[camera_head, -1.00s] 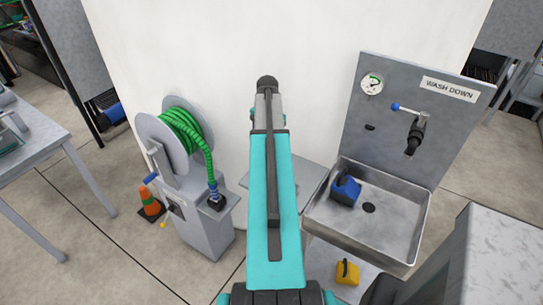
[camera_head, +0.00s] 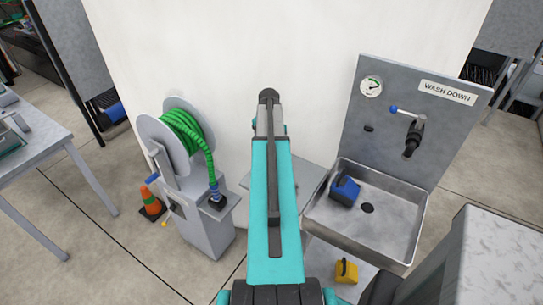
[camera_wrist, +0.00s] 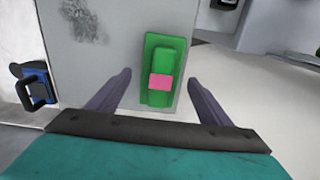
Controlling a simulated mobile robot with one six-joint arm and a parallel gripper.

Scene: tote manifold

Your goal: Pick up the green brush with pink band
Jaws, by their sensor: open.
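The green brush with a pink band (camera_wrist: 160,62) lies on a grey surface (camera_wrist: 100,85) in the wrist view, just ahead of my gripper. Its pink band crosses the near part of the green body. My gripper (camera_wrist: 160,84) is open, with one dark finger to the left of the brush and one to the right. I cannot tell how high the fingers are above the surface. In the head view my teal arm hides the brush, and the gripper does not show there.
A blue object with a dark handle (camera_wrist: 34,84) is left of the brush in the wrist view. In the head view, a wash-down sink (camera_head: 395,225) holds a blue container (camera_head: 345,190). A hose reel (camera_head: 178,135) and an orange cone (camera_head: 150,202) stand left. A yellow container (camera_head: 346,271) sits low.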

